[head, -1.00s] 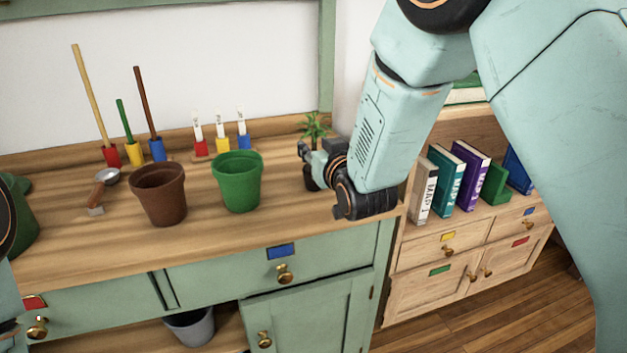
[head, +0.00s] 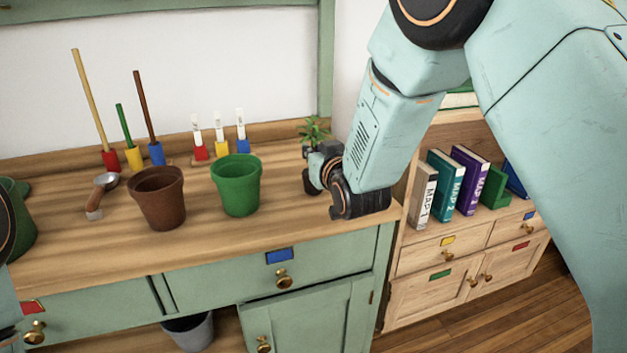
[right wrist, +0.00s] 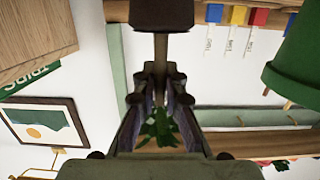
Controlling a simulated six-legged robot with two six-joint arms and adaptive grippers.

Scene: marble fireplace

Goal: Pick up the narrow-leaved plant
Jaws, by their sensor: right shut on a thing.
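The plant has a small tuft of green leaves (head: 313,130) above a small dark pot (head: 311,182) at the right end of the wooden bench. My right gripper (head: 316,158) is at the plant between leaves and pot, hiding its middle. In the right wrist view, the picture is turned over: the dark pot (right wrist: 163,16) is at the top and the leaves (right wrist: 158,128) hang between the fingers. My right gripper (right wrist: 161,74) is shut on the thin stem. I cannot tell whether the pot touches the bench. My left gripper is out of view.
A green pot (head: 236,187) and a brown pot (head: 158,198) stand left of the plant. A scoop (head: 103,190) lies further left. Coloured holders with sticks and labels line the back. A bookcase (head: 437,220) with several books stands right of the bench.

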